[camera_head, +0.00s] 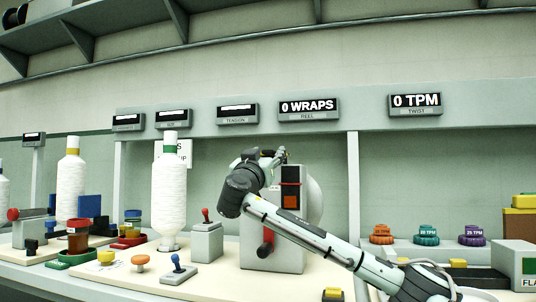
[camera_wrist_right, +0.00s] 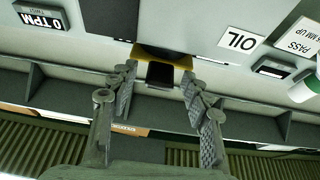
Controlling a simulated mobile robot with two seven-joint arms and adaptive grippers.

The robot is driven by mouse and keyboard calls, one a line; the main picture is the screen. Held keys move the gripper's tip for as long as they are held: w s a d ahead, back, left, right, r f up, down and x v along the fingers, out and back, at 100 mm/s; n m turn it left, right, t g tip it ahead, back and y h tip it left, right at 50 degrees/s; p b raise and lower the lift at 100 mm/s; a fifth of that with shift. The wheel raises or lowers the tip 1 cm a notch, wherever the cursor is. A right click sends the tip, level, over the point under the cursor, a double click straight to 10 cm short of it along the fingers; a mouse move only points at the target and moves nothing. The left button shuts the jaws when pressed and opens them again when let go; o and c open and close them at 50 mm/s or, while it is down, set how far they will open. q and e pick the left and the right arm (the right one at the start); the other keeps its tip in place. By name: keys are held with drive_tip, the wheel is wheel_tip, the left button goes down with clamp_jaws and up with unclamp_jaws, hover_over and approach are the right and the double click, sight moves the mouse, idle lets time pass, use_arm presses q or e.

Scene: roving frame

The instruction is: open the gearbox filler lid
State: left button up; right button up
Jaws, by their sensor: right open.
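My right arm comes in from the lower right, and its right gripper (camera_head: 282,155) is at the top of a grey housing (camera_head: 258,228) with a dark and orange panel on its front. In the right wrist view, the right gripper (camera_wrist_right: 158,78) is open, with its two fingers apart. A yellow piece (camera_wrist_right: 180,61) with a dark block (camera_wrist_right: 160,75) shows between and beyond the fingertips, and may be the filler lid. I cannot tell whether the fingers touch it. A white OIL label (camera_wrist_right: 241,39) is beside it. My left gripper is not in view.
A tall white bobbin (camera_head: 169,205) and a red-knobbed lever (camera_head: 206,232) stand left of the housing. Coloured knobs (camera_head: 426,236) sit to the right. A 0 WRAPS display (camera_head: 309,108) hangs behind, above the arm.

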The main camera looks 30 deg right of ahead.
clamp_jaws()
drive_tip(key=shift+r, duration=0.1)
idle(0.4)
